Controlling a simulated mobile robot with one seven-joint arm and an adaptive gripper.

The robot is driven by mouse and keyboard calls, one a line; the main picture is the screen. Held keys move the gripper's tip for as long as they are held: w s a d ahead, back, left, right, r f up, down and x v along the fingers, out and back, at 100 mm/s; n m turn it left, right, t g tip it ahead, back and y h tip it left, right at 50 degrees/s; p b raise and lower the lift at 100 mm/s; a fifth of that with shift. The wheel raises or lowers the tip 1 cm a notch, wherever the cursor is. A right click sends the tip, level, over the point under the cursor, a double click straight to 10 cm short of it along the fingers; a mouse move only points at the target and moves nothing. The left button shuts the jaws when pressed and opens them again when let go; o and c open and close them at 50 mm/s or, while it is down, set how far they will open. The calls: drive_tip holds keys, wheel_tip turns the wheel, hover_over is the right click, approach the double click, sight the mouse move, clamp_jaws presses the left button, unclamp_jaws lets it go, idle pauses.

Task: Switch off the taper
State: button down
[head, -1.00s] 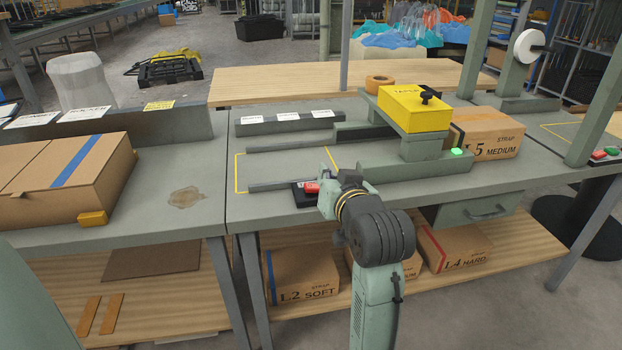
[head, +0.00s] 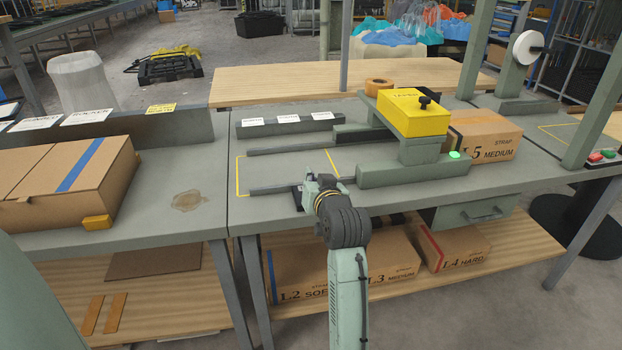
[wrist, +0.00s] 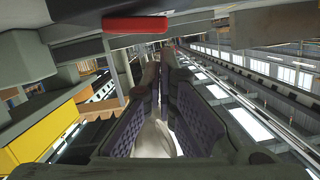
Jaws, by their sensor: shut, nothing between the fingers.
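The taper (head: 410,112) is a grey-green machine with a yellow top box, standing on the grey bench. A green lamp (head: 454,155) glows on the right end of its base. A small dark switch box (head: 297,197) lies at the front bench edge, mostly hidden by my gripper (head: 314,186) in the head view. In the wrist view a red bar-shaped button (wrist: 135,24) shows at the top, just beyond the fingertips and left of them. My gripper is shut and empty, its two dark fingers (wrist: 164,68) together. Contact with the button cannot be told.
A cardboard box with blue tape (head: 65,180) sits on the left bench. The L5 box (head: 485,135) stands right of the taper. Several strap boxes (head: 390,262) lie on the shelf below. Another red and green button box (head: 602,157) sits at the far right.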

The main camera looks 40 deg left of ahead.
drive_tip(key=shift+f, duration=0.35)
drive_tip(key=shift+s+a+f, duration=0.15)
drive_tip(key=shift+f, duration=0.1)
drive_tip(key=shift+s+a+f+n+b, duration=0.15)
drive_tip(key=shift+f+n+b, duration=0.25)
drive_tip(key=shift+n, duration=0.2)
drive_tip(key=shift+r, duration=0.1)
drive_tip(key=r+p, duration=0.4)
drive_tip(key=shift+s+a, duration=0.15)
drive_tip(key=shift+a, duration=0.05)
drive_tip(key=s+b+v, duration=0.1)
drive_tip(key=b+v, duration=0.1)
drive_tip(key=v, duration=0.8)
drive_tip(key=shift+a+b, duration=0.3)
